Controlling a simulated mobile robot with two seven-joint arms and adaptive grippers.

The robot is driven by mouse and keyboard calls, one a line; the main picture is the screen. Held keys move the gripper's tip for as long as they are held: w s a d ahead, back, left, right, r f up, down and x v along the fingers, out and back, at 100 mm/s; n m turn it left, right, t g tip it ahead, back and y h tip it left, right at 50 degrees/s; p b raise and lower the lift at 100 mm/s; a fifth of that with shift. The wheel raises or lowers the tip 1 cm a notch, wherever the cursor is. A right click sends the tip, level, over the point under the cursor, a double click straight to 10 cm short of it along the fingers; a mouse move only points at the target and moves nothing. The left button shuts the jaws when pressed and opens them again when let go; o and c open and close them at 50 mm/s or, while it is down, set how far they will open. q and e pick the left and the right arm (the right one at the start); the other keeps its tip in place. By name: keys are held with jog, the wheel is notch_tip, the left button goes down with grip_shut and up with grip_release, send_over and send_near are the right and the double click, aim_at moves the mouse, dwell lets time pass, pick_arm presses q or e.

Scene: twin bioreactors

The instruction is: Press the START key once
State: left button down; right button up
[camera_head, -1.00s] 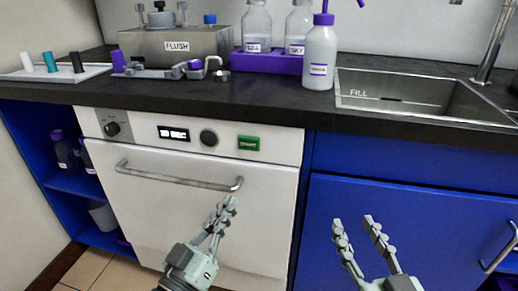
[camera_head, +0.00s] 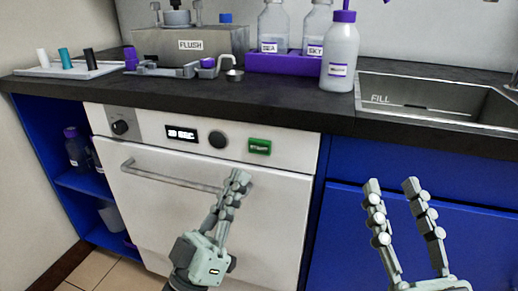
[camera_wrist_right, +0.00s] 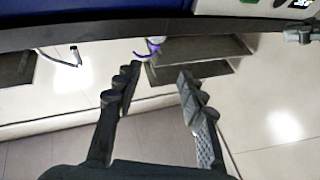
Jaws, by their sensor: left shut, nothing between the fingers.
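The green START key (camera_head: 259,146) sits at the right end of the white appliance's front panel (camera_head: 290,152) in the head view. My left gripper (camera_head: 239,177) is shut and empty. Its fingertips are in front of the appliance, just below and left of the key in the picture, and do not cover it. I cannot tell the gap between the tips and the panel. My right gripper (camera_head: 392,184) is open and empty in front of the blue cabinet. Its spread fingers also show in the right wrist view (camera_wrist_right: 158,75).
The panel also has a knob (camera_head: 120,127), a small display (camera_head: 181,134) and a round dark button (camera_head: 217,140). A door handle (camera_head: 170,178) runs below. The dark countertop (camera_head: 290,100) overhangs above, with a white bottle (camera_head: 340,60) near its edge.

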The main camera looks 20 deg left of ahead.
aim_at(261, 141)
pick_arm(q)
jog(key=shift+w+d+b, duration=0.15)
jog(key=shift+w+b, duration=0.45)
jog(key=shift+w, duration=3.1)
pick_arm(e)
jog(key=shift+s+d+r+t, duration=0.3)
jog(key=shift+s+r+t, duration=0.05)
jog(key=shift+r+t, duration=0.3)
jog(key=shift+s+d+r+t, duration=0.25)
jog(key=shift+s+r+t, duration=0.05)
jog(key=shift+r+t, duration=0.3)
pick_arm(q)
jog(key=shift+w, duration=0.1)
jog(key=shift+w, duration=0.3)
pick_arm(e)
jog(key=shift+r, duration=0.1)
pick_arm(q)
jog(key=shift+w, duration=0.4)
jog(key=shift+s, duration=0.15)
jog(key=shift+s+p, duration=0.4)
jog(key=shift+s, duration=0.3)
pick_arm(e)
jog(key=shift+r, duration=0.3)
